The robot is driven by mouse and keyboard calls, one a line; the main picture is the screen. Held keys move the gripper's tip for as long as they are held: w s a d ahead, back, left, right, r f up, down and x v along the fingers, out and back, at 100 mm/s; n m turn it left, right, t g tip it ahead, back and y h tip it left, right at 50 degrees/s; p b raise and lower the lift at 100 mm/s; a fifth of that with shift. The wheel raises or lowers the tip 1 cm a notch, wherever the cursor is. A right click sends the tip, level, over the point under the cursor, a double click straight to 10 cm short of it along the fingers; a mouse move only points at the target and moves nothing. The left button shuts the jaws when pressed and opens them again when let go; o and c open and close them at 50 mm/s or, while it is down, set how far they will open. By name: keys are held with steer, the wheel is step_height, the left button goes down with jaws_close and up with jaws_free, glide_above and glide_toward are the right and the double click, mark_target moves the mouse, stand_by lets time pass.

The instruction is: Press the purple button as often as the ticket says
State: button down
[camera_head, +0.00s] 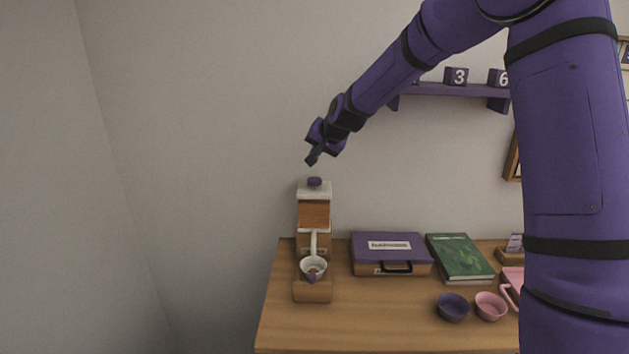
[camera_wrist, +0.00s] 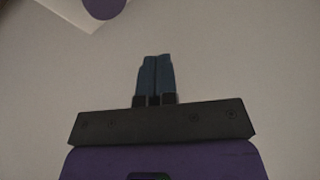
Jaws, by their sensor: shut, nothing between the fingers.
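The purple button (camera_head: 314,182) sits on the white top of a wooden machine (camera_head: 314,214) at the left end of the wooden table. In the wrist view, a purple round shape, the button (camera_wrist: 103,6), is cut off by the top edge, above a white surface. My gripper (camera_head: 311,161) is shut and empty, a little above the button and apart from it. Its fingers also show together in the wrist view (camera_wrist: 156,60). I cannot make out a ticket with a readable number.
A white cup (camera_head: 313,267) is at the machine's front. A purple case (camera_head: 391,246), a green book (camera_head: 461,257), a purple bowl (camera_head: 453,307) and a pink bowl (camera_head: 490,306) are to the right. A purple shelf (camera_head: 449,90) with number blocks (camera_head: 457,76) hangs behind my arm.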

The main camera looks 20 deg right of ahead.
steer(key=shift+r, duration=0.15)
steer(key=shift+r, duration=1.75)
glide_above(317, 179)
step_height(317, 179, down, 7)
steer(key=shift+r, duration=0.1)
steer(key=shift+f, duration=0.95)
steer(key=shift+f, duration=0.15)
stand_by(1.1)
steer(key=shift+f, duration=0.3)
